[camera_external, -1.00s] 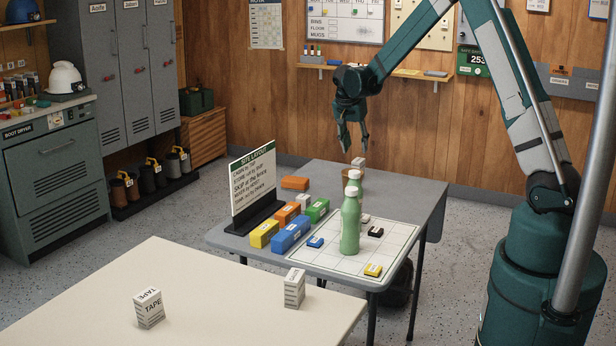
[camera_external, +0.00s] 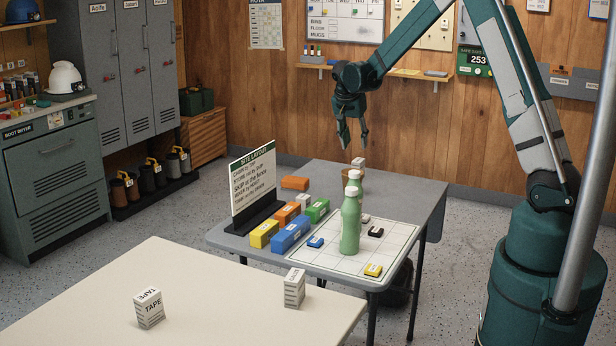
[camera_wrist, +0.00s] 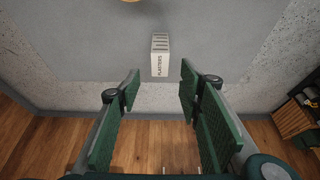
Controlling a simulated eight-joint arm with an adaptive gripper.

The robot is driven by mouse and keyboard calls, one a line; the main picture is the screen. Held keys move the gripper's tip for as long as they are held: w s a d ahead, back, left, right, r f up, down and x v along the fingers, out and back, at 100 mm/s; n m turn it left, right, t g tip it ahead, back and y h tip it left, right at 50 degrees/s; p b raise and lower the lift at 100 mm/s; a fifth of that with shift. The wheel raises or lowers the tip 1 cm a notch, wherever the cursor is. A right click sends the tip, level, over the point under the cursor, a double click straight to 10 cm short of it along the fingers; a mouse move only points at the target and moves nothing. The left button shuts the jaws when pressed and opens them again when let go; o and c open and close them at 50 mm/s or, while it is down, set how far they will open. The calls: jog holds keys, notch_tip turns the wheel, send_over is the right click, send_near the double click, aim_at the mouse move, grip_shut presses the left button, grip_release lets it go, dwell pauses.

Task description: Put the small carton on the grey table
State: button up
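A small white carton (camera_wrist: 160,55) with "PLASTERS" lettering stands at the far edge of the grey table (camera_external: 420,195). It also shows in the external view (camera_external: 358,163), partly hidden, behind a brown pot (camera_external: 343,181). Two other small cartons stand on the cream table (camera_external: 235,290): one marked TAPE (camera_external: 150,310) and a striped one (camera_external: 294,289). The pictures do not show which carton the task means. My gripper (camera_external: 354,147) is open and empty, pointing down in the air above the grey table's far edge. Its fingers (camera_wrist: 158,90) show apart in the wrist view, the plasters carton ahead of the gap.
A wooden wall (camera_wrist: 60,140) lies behind.

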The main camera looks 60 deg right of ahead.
jog(key=s+a+r+n+t, duration=0.1)
jog(key=s+a+r+n, duration=0.2)
jog(key=a+r, duration=0.45)
jog(key=s+a+r+n+t+y, duration=0.15)
jog(key=a+r, duration=0.35)
jog(key=a, duration=0.6)
jog(key=s+a+r+n+t, duration=0.1)
jog(key=s+a+r+n, duration=0.25)
jog(key=a+r, duration=0.4)
jog(key=s+a+n+t+y, duration=0.3)
jog(key=s+a+n, duration=0.7)
jog(key=s+a, duration=1.2)
jog(key=a, duration=0.3)
jog(key=shift+a+f+t, duration=0.2)
jog(key=shift+f+t, duration=0.05)
jog(key=shift+t, duration=0.1)
